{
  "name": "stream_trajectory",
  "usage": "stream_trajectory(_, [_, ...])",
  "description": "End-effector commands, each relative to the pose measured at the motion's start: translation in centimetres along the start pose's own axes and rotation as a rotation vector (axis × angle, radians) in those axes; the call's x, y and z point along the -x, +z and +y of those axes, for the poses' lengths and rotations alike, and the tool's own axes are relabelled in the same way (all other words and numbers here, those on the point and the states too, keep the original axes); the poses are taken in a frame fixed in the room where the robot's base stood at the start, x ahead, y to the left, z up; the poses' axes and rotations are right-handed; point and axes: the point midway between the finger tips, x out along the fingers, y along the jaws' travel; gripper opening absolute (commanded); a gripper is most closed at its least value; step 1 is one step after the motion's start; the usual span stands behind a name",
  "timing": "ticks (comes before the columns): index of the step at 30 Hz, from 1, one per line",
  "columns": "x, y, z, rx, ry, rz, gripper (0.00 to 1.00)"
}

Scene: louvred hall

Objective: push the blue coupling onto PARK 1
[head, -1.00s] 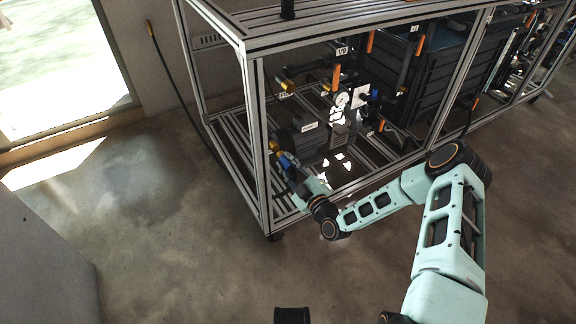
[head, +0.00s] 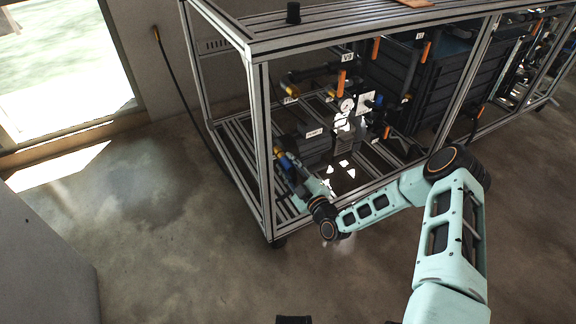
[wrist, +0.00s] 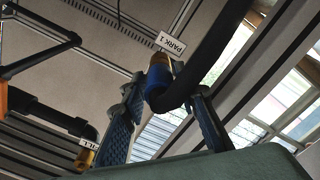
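The blue coupling (wrist: 157,77) is on the end of a thick black hose (wrist: 212,45) in the wrist view. It sits between the two fingers of my gripper (wrist: 165,92), which bear on its sides. A brass-coloured fitting (wrist: 160,60) lies directly beyond the coupling, beside the white PARK 1 label (wrist: 171,43). I cannot tell whether the coupling is fully seated on it. In the head view my gripper (head: 285,163) is inside the near left end of the frame rack, low down, with blue and yellow at its tip.
The aluminium frame rack (head: 256,130) has an upright close to my wrist. A dark pump (head: 305,147) and pipework with orange handles (head: 341,82) stand inside it. The wrist view shows another brass-tipped pipe (wrist: 85,157) with a label. The floor (head: 150,230) at left is clear.

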Motion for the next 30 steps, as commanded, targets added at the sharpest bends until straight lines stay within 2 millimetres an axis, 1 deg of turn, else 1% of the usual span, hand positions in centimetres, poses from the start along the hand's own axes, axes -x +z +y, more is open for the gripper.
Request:
stream_trajectory(1, [0.0,0.0,0.0,0.000,0.000,0.000,0.36])
stream_trajectory(3, [0.0,0.0,0.0,0.000,0.000,0.000,0.42])
stream_trajectory(10, [0.1,0.1,-0.1,0.000,-0.001,-0.001,0.42])
stream_trajectory(13, [0.5,0.0,0.0,0.000,-0.002,-0.002,0.42])
stream_trajectory(27, [6.0,0.0,0.0,-0.001,-0.001,-0.002,0.42])
stream_trajectory(30, [6.7,0.0,0.0,-0.001,-0.001,-0.001,0.42])
